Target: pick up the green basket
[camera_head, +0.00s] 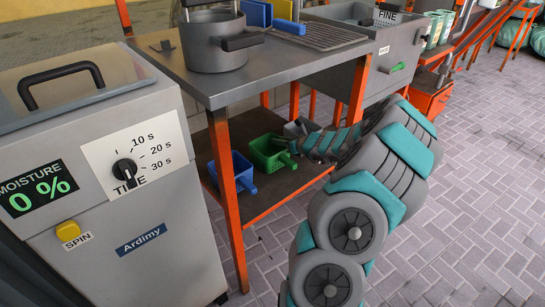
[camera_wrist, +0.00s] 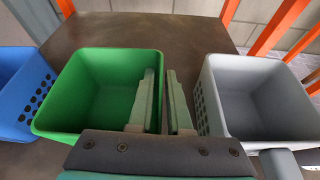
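The green basket (camera_head: 266,150) is on the lower shelf of the orange-legged table, between a blue basket and a grey one. In the wrist view the green basket (camera_wrist: 84,90) is empty, and its right wall lies between my fingers. My gripper (camera_wrist: 162,80) is open by a narrow gap. Its left finger is over the inside of the basket and its right finger is just outside the right wall. I cannot tell whether either finger touches the wall. In the head view my arm hides the fingertips.
A blue basket (camera_wrist: 18,95) stands close on the left, and a grey basket (camera_wrist: 255,95) on the right. The metal tabletop (camera_head: 225,85) with a grey pot (camera_head: 213,45) is above the shelf. Orange legs (camera_head: 226,190) frame it. The paved floor on the right is clear.

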